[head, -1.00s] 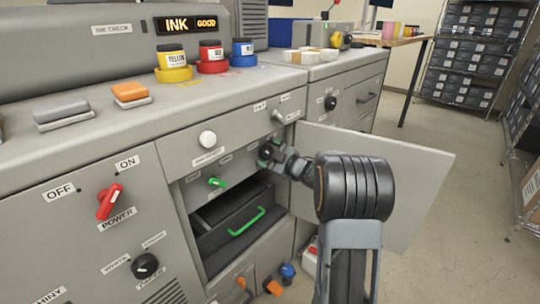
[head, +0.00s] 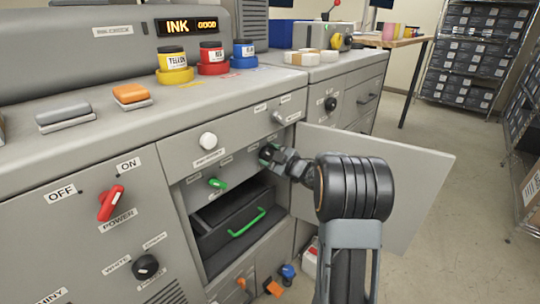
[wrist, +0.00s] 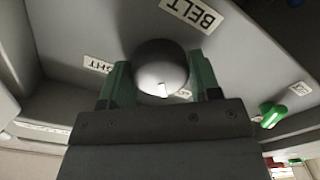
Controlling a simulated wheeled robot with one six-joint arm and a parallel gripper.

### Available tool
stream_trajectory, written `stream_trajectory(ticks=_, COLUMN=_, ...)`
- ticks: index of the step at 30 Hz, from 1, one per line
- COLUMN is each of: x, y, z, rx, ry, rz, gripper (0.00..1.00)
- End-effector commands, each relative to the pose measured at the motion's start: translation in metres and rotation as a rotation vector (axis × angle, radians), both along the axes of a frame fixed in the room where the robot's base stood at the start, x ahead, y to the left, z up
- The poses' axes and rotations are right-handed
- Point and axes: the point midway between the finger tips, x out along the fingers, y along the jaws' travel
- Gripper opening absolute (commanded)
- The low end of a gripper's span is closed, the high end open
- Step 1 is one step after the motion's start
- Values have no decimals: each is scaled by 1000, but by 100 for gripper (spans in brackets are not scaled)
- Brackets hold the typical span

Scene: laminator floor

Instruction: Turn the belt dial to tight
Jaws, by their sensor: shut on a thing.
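A white mark on the dial's rim faces the lower right of that view. My gripper (wrist: 161,82) is shut on the dial, one green finger on each side. In the head view my gripper (head: 267,154) reaches into the open compartment, and it and the panel hide most of the dial.
A green knob (head: 217,183) sits left of my gripper, above a dark drawer (head: 215,240) with a green handle. The open door panel (head: 420,170) stands to the right, behind my arm. A red power switch (head: 110,203) is at the far left.

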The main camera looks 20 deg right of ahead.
Motion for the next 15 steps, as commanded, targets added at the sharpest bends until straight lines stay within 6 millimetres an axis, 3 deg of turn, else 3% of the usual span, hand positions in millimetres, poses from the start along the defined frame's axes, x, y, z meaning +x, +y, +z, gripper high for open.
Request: stream_trajectory(ticks=15, x=0, y=0, z=6, rx=360, ry=166, rz=-3, gripper=33)
